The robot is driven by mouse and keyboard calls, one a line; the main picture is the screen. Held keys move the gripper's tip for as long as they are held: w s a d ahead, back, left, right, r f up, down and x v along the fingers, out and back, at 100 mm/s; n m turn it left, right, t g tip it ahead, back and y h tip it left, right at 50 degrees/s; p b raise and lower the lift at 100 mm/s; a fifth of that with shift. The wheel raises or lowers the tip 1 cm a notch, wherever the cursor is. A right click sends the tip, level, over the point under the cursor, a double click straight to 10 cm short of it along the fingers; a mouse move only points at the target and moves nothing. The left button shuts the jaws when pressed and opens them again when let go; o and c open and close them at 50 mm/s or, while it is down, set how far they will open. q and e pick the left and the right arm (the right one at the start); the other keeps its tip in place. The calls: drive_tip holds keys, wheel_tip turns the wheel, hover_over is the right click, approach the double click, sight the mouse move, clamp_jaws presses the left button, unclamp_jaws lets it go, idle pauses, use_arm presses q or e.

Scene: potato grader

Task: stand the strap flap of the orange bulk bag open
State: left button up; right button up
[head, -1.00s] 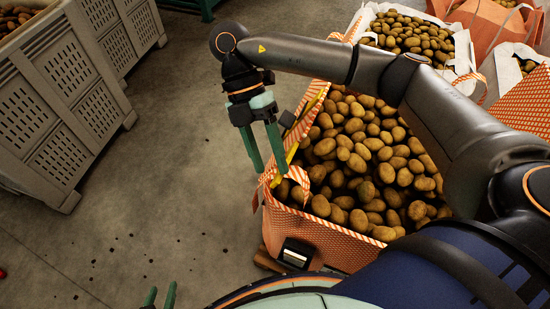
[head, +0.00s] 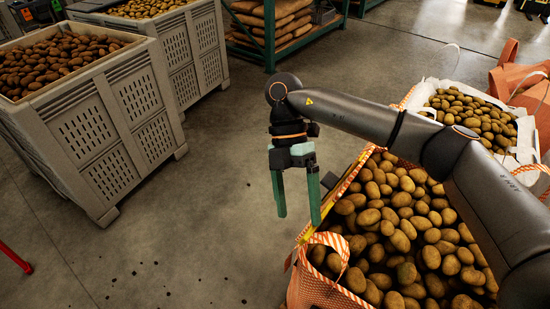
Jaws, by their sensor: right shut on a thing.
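The orange bulk bag (head: 318,291), heaped with potatoes, stands at the lower right of the head view. Its striped rim carries a flap with a yellow edge strip (head: 338,199) along the left side, standing slanted. A striped strap loop (head: 331,241) arches at the near left corner. One green finger is against the flap's edge, and the exact contact is hard to see. My left gripper is out of view.
Grey slatted crates of potatoes (head: 118,118) stand at the left. A white-rimmed potato bag (head: 529,135) stands behind the orange one. A green rack with sacks (head: 270,52) is at the back. The floor (head: 205,220) between crates and bag is clear.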

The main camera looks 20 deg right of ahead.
drive_tip(key=w+a+r, duration=0.2)
drive_tip(key=w+r, duration=0.2)
drive_tip(key=w, duration=0.5)
drive_tip(key=shift+w, duration=0.4)
idle(0.4)
drive_tip(key=shift+r, duration=0.1)
